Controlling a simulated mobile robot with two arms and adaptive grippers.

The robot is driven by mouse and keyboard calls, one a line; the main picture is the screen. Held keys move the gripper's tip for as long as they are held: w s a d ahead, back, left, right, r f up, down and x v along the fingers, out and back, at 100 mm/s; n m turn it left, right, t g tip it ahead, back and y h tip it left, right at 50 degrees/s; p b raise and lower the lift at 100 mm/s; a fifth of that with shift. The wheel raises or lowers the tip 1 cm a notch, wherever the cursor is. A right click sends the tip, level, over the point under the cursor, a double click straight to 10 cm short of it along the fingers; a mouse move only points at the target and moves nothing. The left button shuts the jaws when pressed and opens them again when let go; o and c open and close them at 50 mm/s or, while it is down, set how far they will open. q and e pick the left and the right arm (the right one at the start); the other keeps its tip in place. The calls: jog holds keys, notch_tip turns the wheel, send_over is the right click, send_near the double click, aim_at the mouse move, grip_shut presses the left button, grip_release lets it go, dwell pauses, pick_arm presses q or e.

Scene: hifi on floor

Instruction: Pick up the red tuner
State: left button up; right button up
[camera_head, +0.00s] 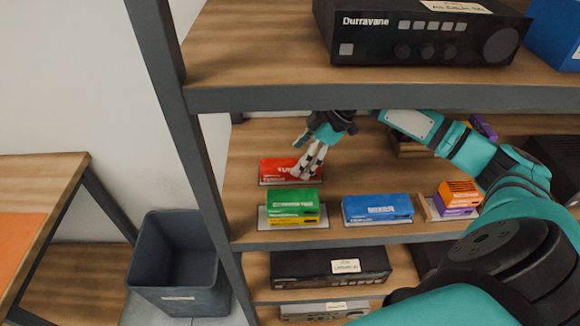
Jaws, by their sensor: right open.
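The red tuner (277,169) is a small red box lying on the middle wooden shelf, toward its left side, behind the green box. My right gripper (309,166) reaches in from the right and points down at the right end of the red tuner. Its fingers are open and cover part of that end. I cannot tell whether the fingers touch the box. My left gripper is not in view.
A green box (293,201) on a yellow one stands in front of the red tuner, with a blue box (377,208) to the right. Orange (459,191) and purple boxes are farther right. The upper shelf edge (280,98) and left post (190,150) frame the space. A grey bin (150,290) stands lower left.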

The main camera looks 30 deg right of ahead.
aim_at(290, 165)
jog(key=x, duration=0.2)
jog(key=p+x, duration=0.1)
jog(key=shift+w+a+f, duration=0.2)
jog(key=shift+w+a, duration=0.05)
jog(key=shift+w, duration=0.1)
jog(key=shift+w+a+f, duration=0.15)
jog(key=shift+f, duration=0.25)
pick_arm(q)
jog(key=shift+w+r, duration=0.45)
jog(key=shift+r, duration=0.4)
pick_arm(e)
jog(key=c, duration=1.5)
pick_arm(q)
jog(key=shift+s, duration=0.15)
pick_arm(e)
jog(key=shift+r, duration=0.1)
